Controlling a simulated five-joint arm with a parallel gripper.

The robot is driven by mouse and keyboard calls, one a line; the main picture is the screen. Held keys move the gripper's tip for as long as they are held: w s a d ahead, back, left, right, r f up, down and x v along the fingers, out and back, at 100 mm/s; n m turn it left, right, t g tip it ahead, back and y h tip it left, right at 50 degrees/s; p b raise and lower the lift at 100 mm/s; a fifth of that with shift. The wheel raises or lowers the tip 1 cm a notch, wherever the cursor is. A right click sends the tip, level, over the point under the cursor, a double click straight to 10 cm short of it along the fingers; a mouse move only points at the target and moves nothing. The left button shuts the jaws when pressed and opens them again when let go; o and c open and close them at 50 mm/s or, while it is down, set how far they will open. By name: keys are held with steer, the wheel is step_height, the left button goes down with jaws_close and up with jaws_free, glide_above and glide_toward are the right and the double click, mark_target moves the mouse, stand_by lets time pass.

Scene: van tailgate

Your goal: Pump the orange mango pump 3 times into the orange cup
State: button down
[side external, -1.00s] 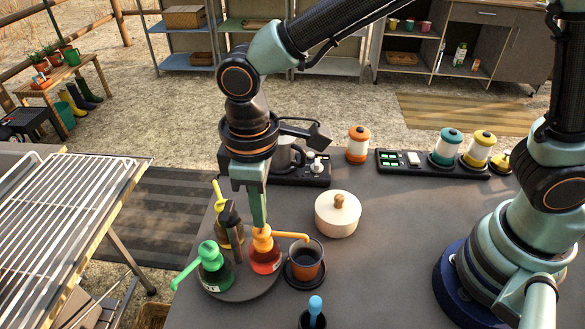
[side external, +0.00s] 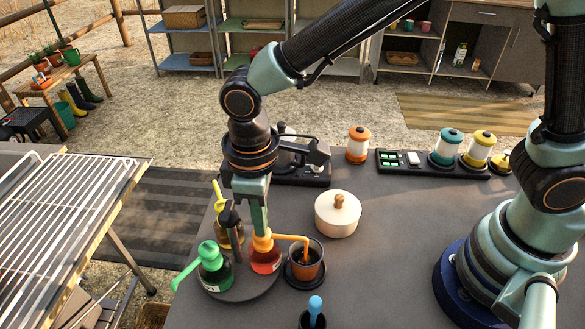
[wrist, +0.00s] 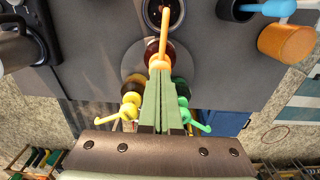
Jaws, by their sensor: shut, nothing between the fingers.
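The orange mango pump (side external: 265,262) stands at the right of the round dark tray. It has a red-orange bottle and an orange head (side external: 262,242). The wrist view shows the pump's spout (wrist: 164,38) pointing over the cup's dark opening (wrist: 178,14). My gripper (side external: 261,232) is shut, points down, and its fingertips bear on the top of the pump head. The fingers hide part of the head. A thin strand shows under the spout's end.
A green pump (side external: 212,270) and a yellow pump (side external: 229,232) share the tray (side external: 236,297), close to my gripper. A cream lidded pot (side external: 337,215) stands behind the cup. A blue-handled tool (side external: 315,304) stands in front. The table's right middle is clear.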

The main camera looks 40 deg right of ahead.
steer(key=shift+f, duration=0.35)
steer(key=shift+r, duration=1.55)
steer(key=shift+f, duration=0.15)
steer(key=shift+f, duration=1.35)
steer(key=shift+r, duration=1.5)
